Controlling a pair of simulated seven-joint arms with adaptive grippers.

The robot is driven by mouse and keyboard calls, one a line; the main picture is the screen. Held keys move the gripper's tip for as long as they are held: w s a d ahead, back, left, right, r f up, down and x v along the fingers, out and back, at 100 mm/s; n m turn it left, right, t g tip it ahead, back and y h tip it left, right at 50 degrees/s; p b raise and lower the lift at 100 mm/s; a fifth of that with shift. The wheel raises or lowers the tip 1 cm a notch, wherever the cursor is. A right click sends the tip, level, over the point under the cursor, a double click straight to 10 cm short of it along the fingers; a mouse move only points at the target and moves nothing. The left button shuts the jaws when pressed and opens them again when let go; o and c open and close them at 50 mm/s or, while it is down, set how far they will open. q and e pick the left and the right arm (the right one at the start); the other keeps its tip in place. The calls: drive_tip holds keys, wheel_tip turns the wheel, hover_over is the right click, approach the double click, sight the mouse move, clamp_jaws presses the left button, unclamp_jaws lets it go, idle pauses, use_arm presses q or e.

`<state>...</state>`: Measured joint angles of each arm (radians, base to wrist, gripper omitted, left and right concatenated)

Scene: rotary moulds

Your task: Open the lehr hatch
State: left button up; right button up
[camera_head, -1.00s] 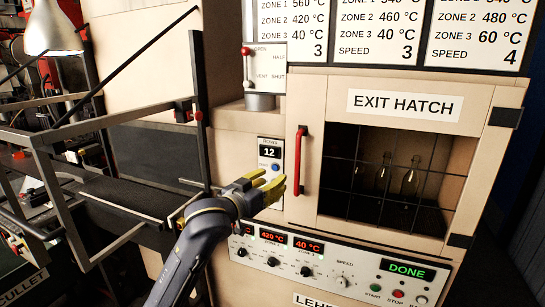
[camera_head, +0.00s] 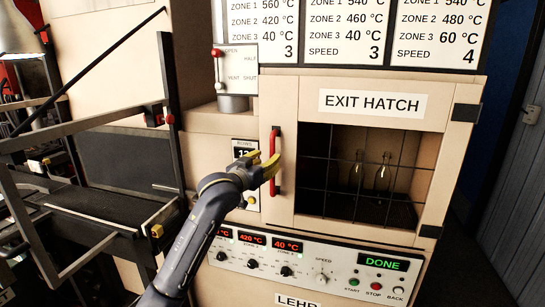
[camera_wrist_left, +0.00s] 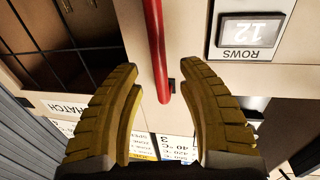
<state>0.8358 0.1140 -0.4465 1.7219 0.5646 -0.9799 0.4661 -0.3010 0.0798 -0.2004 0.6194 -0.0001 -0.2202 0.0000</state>
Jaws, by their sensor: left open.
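The exit hatch (camera_head: 371,103) is a cream door with a dark wire-mesh window, and it looks shut. Its red vertical bar handle (camera_head: 275,141) is on the door's left side. My left gripper (camera_head: 266,165), with yellow fingers, is open at the lower part of the handle. In the left wrist view the red handle (camera_wrist_left: 156,40) runs between the two open fingers, with a visible gap to each. Depth between fingertips and handle is hard to judge. My right gripper is in neither view.
Clear bottles (camera_head: 382,176) stand behind the mesh. A control panel (camera_head: 320,265) with a green DONE display is below the hatch. A red-knobbed lever (camera_head: 217,68) is at upper left. A dark metal frame (camera_head: 80,127) stands left of my arm.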

sight(271, 156)
use_arm(q)
drive_tip(key=shift+x, duration=2.15)
drive_tip(key=shift+c, duration=0.2)
clamp_jaws()
